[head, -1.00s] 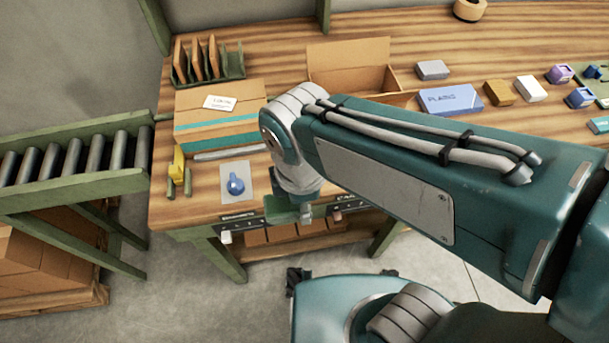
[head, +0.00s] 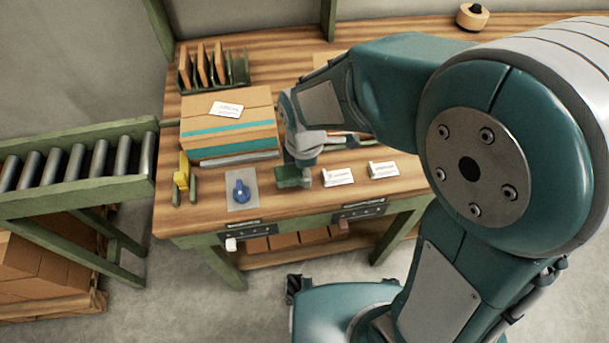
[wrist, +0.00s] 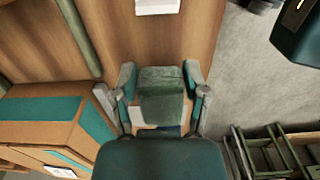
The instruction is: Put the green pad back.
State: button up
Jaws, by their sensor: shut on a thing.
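The green pad (head: 290,176) is a small dark green block held in my gripper (head: 303,164) over the front part of the wooden table, right of the blue-handled item. In the wrist view my gripper (wrist: 159,74) has one finger on each side of the green pad (wrist: 161,98), shut on it. I cannot tell whether the pad touches the tabletop or hangs just above it.
A grey mat with a blue item (head: 241,190) lies to the left. A cardboard box (head: 229,112) stands behind. Two white cards (head: 338,177) lie to the right. A yellow item (head: 182,172) stands near the left edge. My arm hides the table's right part.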

jog(key=shift+s+d+f, duration=0.1)
jog(key=shift+d+f, duration=0.15)
jog(key=shift+f, duration=0.4)
jog(key=shift+d+f, duration=0.2)
jog(key=shift+f, duration=0.4)
jog(key=shift+a+f, duration=0.1)
jog(key=o, duration=1)
jog(key=shift+a, duration=0.15)
